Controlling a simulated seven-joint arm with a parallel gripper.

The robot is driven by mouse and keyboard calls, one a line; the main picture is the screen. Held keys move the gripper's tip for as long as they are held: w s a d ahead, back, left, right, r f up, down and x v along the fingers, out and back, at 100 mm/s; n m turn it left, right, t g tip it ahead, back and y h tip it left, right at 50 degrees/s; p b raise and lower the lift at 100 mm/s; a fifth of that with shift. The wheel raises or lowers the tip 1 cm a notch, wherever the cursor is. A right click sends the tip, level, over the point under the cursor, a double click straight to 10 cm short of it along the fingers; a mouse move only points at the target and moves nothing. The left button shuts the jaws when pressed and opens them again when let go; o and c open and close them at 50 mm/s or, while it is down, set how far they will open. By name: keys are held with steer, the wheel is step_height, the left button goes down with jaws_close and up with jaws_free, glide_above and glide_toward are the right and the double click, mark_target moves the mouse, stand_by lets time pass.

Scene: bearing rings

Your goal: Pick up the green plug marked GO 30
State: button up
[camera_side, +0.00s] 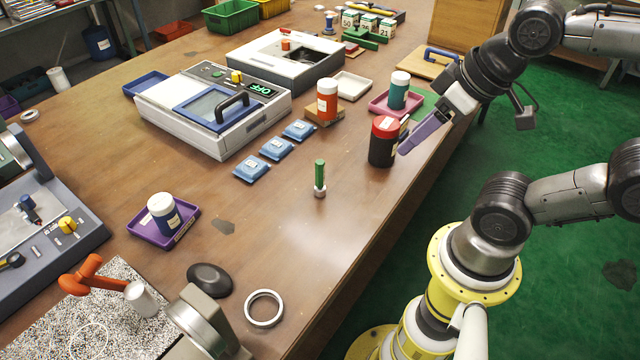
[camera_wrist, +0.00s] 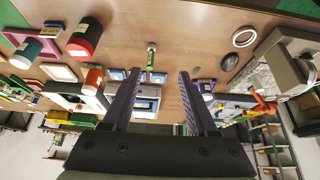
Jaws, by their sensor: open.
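A small green plug (camera_side: 320,174) with a pale metal lower end stands upright on the bare middle of the wooden table. Its marking is too small to read. In the wrist view the plug (camera_wrist: 151,58) appears just beyond the gap between the fingertips, nearer the left finger. My gripper (camera_side: 404,148) is open and empty, to the right of the plug and near the black jar with the red lid. Its two purple fingers (camera_wrist: 160,75) are spread wide in the wrist view and touch nothing that I can see.
The black jar with a red lid (camera_side: 383,142) stands near the table's right edge. Blue labelled packets (camera_side: 276,149) lie behind the plug. A purple tray (camera_side: 188,232) holds a blue jar. A metal ring (camera_side: 264,308) lies in front. The table around the plug is clear.

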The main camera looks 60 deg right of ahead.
steer(key=w+r+n, duration=0.4)
steer(key=w+n, duration=0.2)
steer(key=n, duration=0.5)
steer(key=n+g, duration=0.5)
steer(key=n, duration=0.5)
glide_above(317, 162)
step_height(317, 162, down, 10)
steer(key=shift+g, duration=0.3)
step_height(317, 162, down, 10)
steer(key=shift+d+f, duration=0.1)
steer(key=shift+f, duration=0.05)
steer(key=shift+s+d+f, duration=0.1)
steer(key=shift+s+f, duration=0.05)
steer(key=shift+f, duration=1.35)
steer(key=shift+s+d+f, duration=0.1)
steer(key=shift+f, duration=1.4)
jaws_close()
